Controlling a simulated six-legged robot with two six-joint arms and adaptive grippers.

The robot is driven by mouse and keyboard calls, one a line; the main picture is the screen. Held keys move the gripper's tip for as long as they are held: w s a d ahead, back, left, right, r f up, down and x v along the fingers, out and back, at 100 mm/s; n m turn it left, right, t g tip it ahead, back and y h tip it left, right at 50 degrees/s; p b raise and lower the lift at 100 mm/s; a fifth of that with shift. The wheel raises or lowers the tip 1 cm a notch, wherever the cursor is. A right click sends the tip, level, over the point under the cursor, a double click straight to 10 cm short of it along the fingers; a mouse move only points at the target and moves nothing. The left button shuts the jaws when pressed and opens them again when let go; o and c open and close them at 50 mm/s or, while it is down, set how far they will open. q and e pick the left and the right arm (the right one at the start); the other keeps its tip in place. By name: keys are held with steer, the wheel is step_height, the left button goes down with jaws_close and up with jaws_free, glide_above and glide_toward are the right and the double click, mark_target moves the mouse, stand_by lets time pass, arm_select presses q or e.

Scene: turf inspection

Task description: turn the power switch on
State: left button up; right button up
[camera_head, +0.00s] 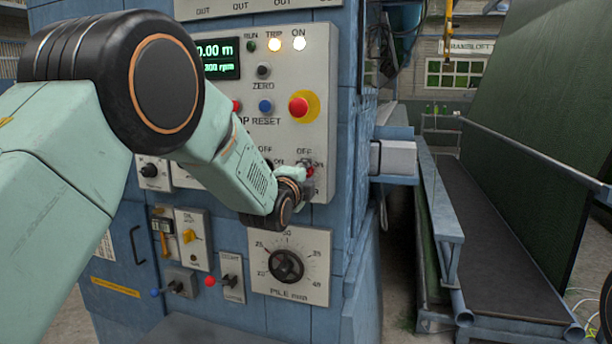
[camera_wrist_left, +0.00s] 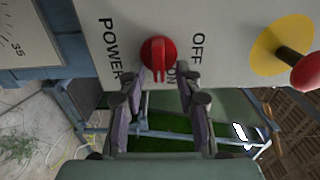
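The power switch is a round red knob (camera_wrist_left: 157,56) with a raised grip, on a pale panel beside the words POWER, OFF and ON. In the wrist view its grip points down in the picture, on the side nearer ON than OFF; I cannot tell its exact setting. In the head view the red knob (camera_head: 310,171) is mostly hidden by my gripper. My left gripper (camera_wrist_left: 159,88) is open, with one finger on each side of the knob's grip. I cannot tell whether the fingers touch it. It also shows in the head view (camera_head: 303,180). My right gripper is not in view.
A red button on a yellow disc (camera_head: 299,107) sits above the switch. The TRIP lamp (camera_head: 274,45) and ON lamp (camera_head: 299,43) are lit. The PILE dial (camera_head: 286,266) is just below my gripper. A railed conveyor (camera_head: 490,230) stands at the right.

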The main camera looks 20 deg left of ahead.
arm_select(q)
steer(key=shift+s, duration=0.1)
steer(key=s, duration=1.2)
steer(key=shift+a, duration=0.2)
steer(key=shift+w, duration=0.15)
